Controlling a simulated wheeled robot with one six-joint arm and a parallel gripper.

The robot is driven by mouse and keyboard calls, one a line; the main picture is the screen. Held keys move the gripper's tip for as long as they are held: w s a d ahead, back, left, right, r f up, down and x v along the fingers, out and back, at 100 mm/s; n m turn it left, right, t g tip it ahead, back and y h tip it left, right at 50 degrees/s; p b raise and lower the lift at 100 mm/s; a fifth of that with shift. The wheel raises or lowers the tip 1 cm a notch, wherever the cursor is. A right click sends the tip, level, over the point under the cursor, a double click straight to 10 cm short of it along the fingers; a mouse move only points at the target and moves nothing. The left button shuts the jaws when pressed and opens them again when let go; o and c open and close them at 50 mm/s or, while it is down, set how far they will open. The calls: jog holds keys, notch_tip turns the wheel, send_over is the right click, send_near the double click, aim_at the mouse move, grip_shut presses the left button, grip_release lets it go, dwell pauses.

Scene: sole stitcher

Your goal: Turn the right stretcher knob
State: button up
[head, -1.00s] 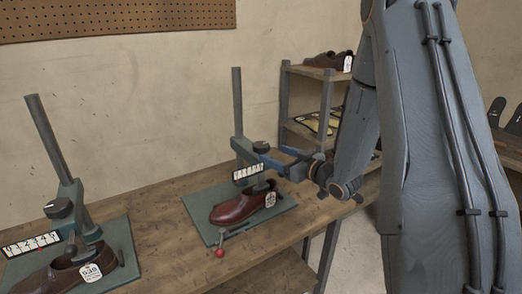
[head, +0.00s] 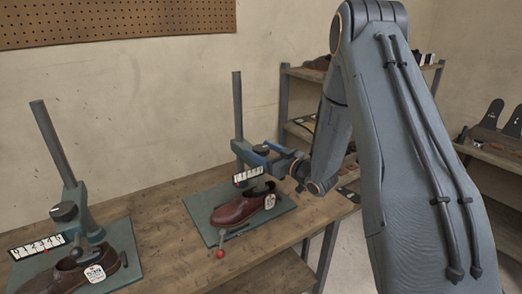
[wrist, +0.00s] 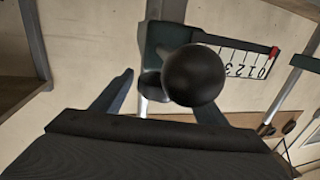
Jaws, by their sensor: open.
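The right stretcher (head: 239,120) stands on a green base plate, with a brown tagged shoe (head: 243,207) on it. Its black knob (head: 262,149) sits at the top of the stretcher head; it shows as a dark ball in the wrist view (wrist: 195,76). My gripper (head: 268,153) is open at the knob, reaching in from the right. In the wrist view the knob lies toward the right finger and covers part of it; the left finger stands apart from it. I cannot tell whether either finger touches. The number scale (wrist: 240,62) has a red marker near 0.
The left stretcher (head: 52,145) with another brown tagged shoe (head: 62,277) stands at the left of the wooden bench (head: 175,225). A red ball-ended lever (head: 220,254) sticks out in front of the right stretcher. A shelf (head: 284,105) stands behind my arm.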

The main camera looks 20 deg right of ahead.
jog(key=shift+c, duration=0.3)
jog(key=c, duration=1)
jog(key=shift+a+m+h, duration=0.1)
jog(key=shift+m+h, duration=0.2)
jog(key=shift+h, duration=0.2)
